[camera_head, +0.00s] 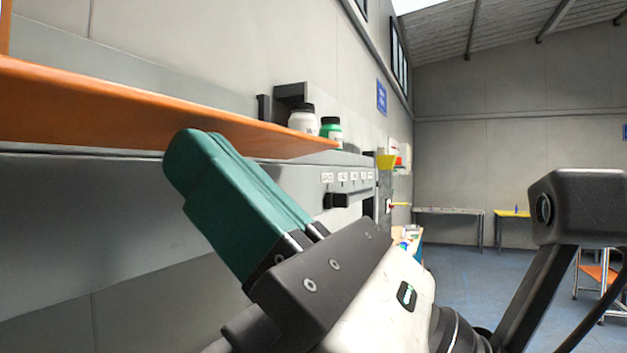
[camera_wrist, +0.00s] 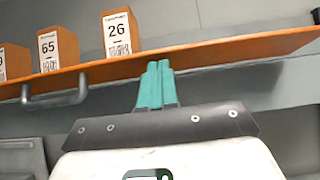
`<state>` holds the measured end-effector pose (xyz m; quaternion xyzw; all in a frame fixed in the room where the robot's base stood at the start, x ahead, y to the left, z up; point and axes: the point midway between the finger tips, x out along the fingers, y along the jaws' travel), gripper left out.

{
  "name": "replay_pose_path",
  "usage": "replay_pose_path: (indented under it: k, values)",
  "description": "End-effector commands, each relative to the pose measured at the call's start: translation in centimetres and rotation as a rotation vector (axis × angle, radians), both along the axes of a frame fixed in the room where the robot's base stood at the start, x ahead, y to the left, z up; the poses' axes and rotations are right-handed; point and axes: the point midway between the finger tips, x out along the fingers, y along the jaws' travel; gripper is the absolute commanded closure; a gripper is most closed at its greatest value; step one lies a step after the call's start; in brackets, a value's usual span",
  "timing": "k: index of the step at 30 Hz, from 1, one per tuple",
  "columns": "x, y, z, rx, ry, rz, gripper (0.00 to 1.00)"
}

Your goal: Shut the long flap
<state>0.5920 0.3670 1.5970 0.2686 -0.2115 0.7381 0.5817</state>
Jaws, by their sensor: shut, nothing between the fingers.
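The long flap (camera_head: 100,103) is a long orange board sticking out at the upper left of the head view, open and roughly level. It also shows in the wrist view (camera_wrist: 215,54), crossing the picture at a slant. A grey bar handle (camera_wrist: 55,99) hangs from its underside at the left. My gripper (camera_head: 188,150) has teal fingers, shut and empty. In the wrist view my gripper (camera_wrist: 159,66) points up, its tips overlapping the board's front edge right of the handle. I cannot tell whether they touch it.
Open floor (camera_head: 465,275) lies to the right.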

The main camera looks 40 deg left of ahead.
Motion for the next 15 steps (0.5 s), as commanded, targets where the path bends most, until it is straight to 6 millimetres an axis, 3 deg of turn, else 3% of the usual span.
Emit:
replay_pose_path:
  k: [15]
  values:
    - [0.0,0.2,1.2,0.001,-0.001,-0.002,1.0]
